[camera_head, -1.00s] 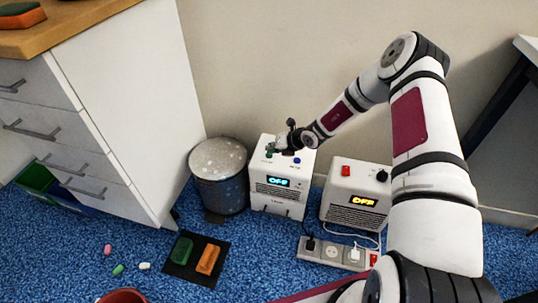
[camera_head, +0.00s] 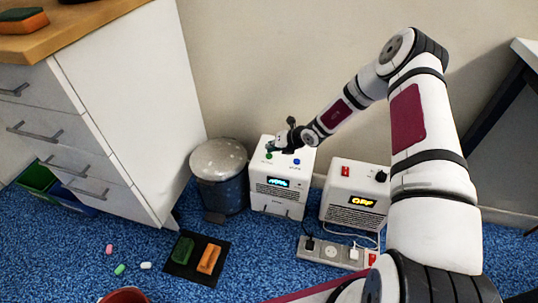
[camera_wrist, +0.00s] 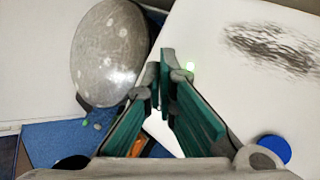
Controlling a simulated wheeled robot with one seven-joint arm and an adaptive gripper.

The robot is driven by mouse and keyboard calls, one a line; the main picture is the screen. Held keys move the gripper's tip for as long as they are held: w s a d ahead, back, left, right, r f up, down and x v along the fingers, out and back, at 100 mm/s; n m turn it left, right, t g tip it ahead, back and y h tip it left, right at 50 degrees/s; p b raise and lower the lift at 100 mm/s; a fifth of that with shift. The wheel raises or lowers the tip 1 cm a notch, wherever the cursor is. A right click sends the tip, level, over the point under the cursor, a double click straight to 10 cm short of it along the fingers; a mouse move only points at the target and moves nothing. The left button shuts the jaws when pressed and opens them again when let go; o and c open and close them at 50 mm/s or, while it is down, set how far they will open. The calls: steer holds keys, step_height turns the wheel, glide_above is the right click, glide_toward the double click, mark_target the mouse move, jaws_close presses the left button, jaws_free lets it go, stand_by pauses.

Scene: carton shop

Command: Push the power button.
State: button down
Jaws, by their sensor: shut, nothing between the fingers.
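A white box-shaped device (camera_head: 281,204) stands on the floor against the wall, with a lit blue display (camera_head: 277,182) on its front. Its top carries a green button (camera_head: 268,156) and a blue button (camera_head: 297,161). The labels are too small to read. My gripper (camera_head: 273,149) is shut and empty, low over the device top beside the green button. The blue button (camera_wrist: 274,148) is at the lower right there.
A second white device (camera_head: 353,196) with a red switch and yellow display stands to the right. A power strip (camera_head: 331,252) with plugs lies in front. A round bin (camera_head: 219,178) stands close on the left, beside white drawers (camera_head: 120,100).

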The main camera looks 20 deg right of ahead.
mark_target(271, 154)
step_height(271, 154, up, 5)
steer(key=p, duration=0.3)
steer(key=shift+r+p, duration=0.2)
steer(key=shift+p, duration=0.2)
